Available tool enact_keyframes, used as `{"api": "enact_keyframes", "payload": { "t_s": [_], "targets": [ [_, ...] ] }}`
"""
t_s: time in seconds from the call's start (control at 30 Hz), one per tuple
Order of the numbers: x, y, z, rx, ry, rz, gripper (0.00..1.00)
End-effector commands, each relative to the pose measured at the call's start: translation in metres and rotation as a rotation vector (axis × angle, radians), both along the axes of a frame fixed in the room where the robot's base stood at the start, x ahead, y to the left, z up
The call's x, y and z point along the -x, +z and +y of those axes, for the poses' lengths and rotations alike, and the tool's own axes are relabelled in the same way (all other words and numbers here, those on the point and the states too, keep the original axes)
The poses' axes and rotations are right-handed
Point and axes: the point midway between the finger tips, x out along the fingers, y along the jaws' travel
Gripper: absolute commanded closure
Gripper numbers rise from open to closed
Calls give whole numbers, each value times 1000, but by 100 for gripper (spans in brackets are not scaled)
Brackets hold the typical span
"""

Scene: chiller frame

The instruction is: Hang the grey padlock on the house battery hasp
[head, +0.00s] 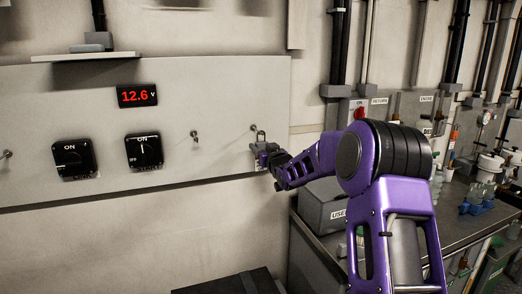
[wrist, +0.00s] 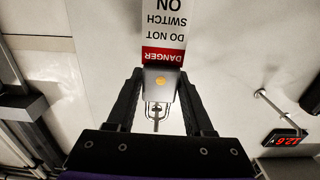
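My gripper (wrist: 160,85) is shut on the grey padlock (wrist: 160,78), with a finger on each side of its body. The padlock's shackle points up in the head view, where the padlock (head: 261,145) is close to the panel. A red and white danger tag (wrist: 164,30) shows beyond its body. A small peg (head: 253,127) on the panel is right beside the shackle. A thin piece shows inside the shackle in the wrist view; I cannot tell whether the peg passes through. Another peg (head: 195,135) is farther left. No house battery label is readable.
The panel (head: 225,85) carries a 12.6 V display (head: 137,95) and two rotary switches, a left one (head: 74,158) and a right one (head: 144,150). A grey box (head: 322,205) stands on the bench below right of my gripper. Pipes line the wall at right.

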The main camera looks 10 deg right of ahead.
Motion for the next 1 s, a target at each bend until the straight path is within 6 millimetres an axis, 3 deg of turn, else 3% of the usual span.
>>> {"api": "enact_keyframes", "payload": {
  "t_s": [0.03, 0.27, 0.67, 0.87, 1.0],
  "targets": [
    [0, 0, 0, 0, 0, 0, 59],
    [0, 0, 0, 0, 0, 0, 100],
    [0, 3, 0, 1, 0, -2, 100],
    [0, 19, 0, 1, 0, -4, 100],
    [19, 16, -5, 2, -1, -1, 100]
  ]
}}
